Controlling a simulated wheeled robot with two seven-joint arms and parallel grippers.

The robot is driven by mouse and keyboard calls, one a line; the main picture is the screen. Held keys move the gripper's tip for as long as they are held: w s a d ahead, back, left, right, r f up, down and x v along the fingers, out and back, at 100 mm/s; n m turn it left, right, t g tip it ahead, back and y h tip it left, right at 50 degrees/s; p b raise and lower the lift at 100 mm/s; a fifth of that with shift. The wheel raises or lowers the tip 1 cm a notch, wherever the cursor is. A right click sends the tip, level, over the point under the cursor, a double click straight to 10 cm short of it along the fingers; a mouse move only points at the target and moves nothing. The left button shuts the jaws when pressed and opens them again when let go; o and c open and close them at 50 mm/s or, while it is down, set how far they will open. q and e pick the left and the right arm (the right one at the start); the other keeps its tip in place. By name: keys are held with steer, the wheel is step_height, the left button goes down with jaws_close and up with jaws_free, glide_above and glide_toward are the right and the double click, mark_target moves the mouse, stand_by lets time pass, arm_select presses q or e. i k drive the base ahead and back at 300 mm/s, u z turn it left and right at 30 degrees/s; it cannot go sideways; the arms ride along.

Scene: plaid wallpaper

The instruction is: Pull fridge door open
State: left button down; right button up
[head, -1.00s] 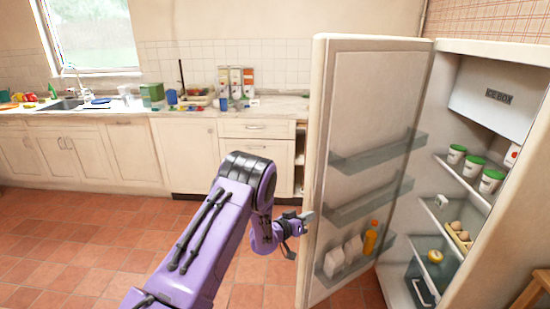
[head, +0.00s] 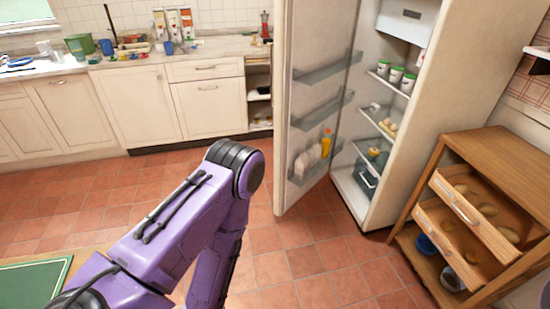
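The white fridge (head: 405,160) stands right of centre in the head view. Its door (head: 296,110) is swung wide open to the left, showing its inner side with shelves, an orange bottle (head: 326,143) and pale items. The fridge interior shows green-lidded tubs (head: 396,75), eggs and a dark drawer. My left arm comes in from the lower left, bends at its elbow left of the door and runs down out of the picture. It appears apart from the door. Neither gripper is in view.
A wooden cabinet (head: 490,150) with open drawers holding potatoes or similar items stands right of the fridge. White kitchen units (head: 140,105) with a cluttered counter line the back wall. A green-topped surface (head: 35,282) is at lower left. The tiled floor (head: 290,250) before the fridge is clear.

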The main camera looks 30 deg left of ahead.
mark_target(311, 49)
steer(key=u, duration=0.65)
steer(key=i, duration=1.6)
steer(key=z, duration=0.85)
